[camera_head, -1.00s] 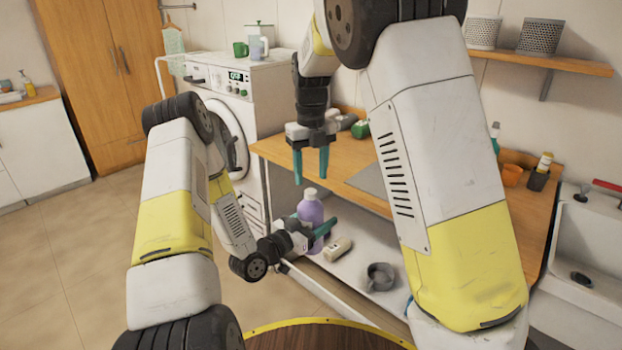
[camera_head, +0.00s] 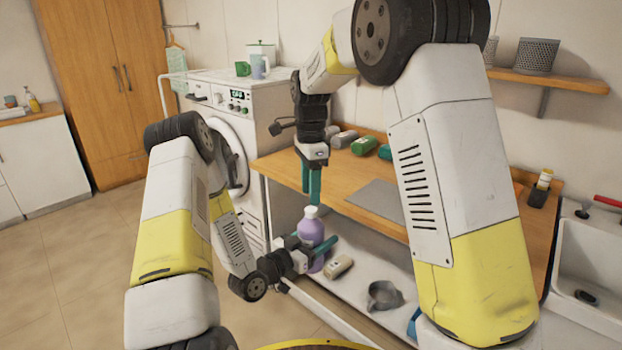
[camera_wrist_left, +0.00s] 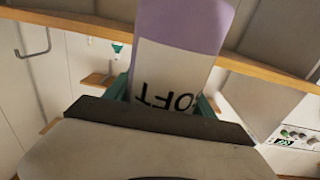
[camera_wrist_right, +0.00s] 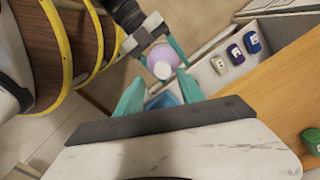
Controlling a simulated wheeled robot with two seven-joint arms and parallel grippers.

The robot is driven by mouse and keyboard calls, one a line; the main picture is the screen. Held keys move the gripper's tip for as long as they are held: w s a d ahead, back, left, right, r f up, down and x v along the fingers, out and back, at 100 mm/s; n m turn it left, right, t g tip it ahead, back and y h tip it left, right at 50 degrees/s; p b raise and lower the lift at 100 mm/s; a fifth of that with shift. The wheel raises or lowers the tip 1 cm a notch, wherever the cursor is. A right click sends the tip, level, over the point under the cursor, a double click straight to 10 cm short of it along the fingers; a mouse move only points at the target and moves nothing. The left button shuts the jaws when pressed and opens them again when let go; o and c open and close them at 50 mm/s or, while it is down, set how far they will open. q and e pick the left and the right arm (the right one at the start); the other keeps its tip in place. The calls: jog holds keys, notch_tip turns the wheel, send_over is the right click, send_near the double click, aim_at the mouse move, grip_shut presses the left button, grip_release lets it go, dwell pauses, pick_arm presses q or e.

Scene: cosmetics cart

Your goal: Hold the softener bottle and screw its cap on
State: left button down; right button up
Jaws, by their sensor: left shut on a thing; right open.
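The softener bottle (camera_head: 311,231) is light purple with a white top and stands upright at the cart's lower shelf. My left gripper (camera_head: 318,250) is shut around its body. In the left wrist view the bottle (camera_wrist_left: 180,40) fills the jaws, and its label shows "OFT" upside down. My right gripper (camera_head: 312,188) points down above the bottle, open and apart from it. In the right wrist view the bottle's round white top (camera_wrist_right: 162,69) shows between the open teal fingers (camera_wrist_right: 160,95). I cannot tell how tightly the cap sits.
A washing machine (camera_head: 225,110) stands at the left.

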aim_at(311, 209)
jog(key=n, duration=0.7)
jog(key=shift+r, duration=0.3)
jog(key=n, duration=0.4)
jog(key=shift+r+n, duration=0.2)
jog(key=shift+n, duration=0.2)
jog(key=n, duration=0.4)
jog(key=r+n, duration=0.1)
jog(key=n, duration=0.1)
jog(key=shift+w+n, duration=0.1)
jog(key=shift+n, duration=0.2)
jog(key=n, duration=0.5)
jog(key=shift+r, duration=0.35)
jog(key=shift+f, duration=4.05)
grip_shut()
